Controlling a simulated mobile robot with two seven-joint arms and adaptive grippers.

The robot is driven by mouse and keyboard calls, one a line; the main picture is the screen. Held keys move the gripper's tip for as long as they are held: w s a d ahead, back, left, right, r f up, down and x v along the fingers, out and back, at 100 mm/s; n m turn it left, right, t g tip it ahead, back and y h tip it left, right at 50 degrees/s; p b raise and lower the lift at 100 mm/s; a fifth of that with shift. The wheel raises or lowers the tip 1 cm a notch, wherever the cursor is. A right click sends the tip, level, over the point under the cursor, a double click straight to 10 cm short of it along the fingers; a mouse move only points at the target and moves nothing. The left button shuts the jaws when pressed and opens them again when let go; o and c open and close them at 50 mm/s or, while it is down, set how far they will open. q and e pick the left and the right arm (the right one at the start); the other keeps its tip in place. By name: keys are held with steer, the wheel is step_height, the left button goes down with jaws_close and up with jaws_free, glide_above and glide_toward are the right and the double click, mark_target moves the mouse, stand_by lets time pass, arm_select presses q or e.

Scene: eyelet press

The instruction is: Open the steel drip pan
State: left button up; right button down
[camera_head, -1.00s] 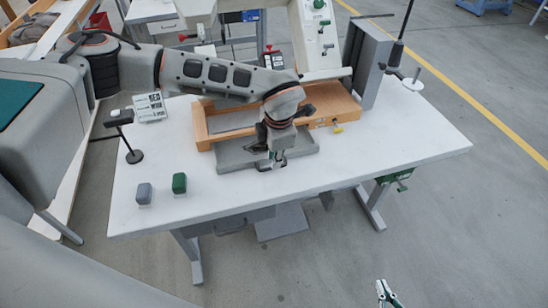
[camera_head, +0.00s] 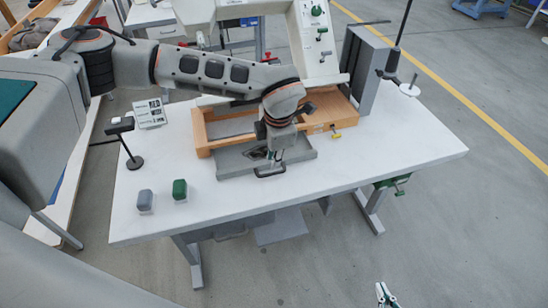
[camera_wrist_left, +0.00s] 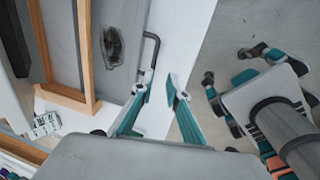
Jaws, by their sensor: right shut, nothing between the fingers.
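The steel drip pan (camera_head: 232,168) is a shallow grey tray sticking out toward me from under the wooden-framed machine base. Part of its inside shows, with a dark patch; the pan also shows in the left wrist view (camera_wrist_left: 125,15). Its black bar handle (camera_head: 270,174) is on the front edge, over the white table, and shows in the left wrist view (camera_wrist_left: 156,48). My left gripper (camera_wrist_left: 160,82) has its fingers apart, one fingertip close to the handle's near end; contact is unclear. My right gripper (camera_head: 383,290) is shut and empty, low beyond the table's front edge.
A grey block (camera_head: 144,200) and a green block (camera_head: 180,190) stand at the table's front left. A small black stand (camera_head: 134,162) and a printed card (camera_head: 150,112) are behind them. The white table (camera_head: 400,150) is clear in front of the pan and to the right.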

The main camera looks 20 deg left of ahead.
arm_select(q)
step_height(320, 180, up, 12)
steer(key=s+d, duration=0.1)
steer(key=shift+s+f, duration=0.15)
steer(key=shift+s, duration=0.25)
steer(key=shift+d, duration=0.1)
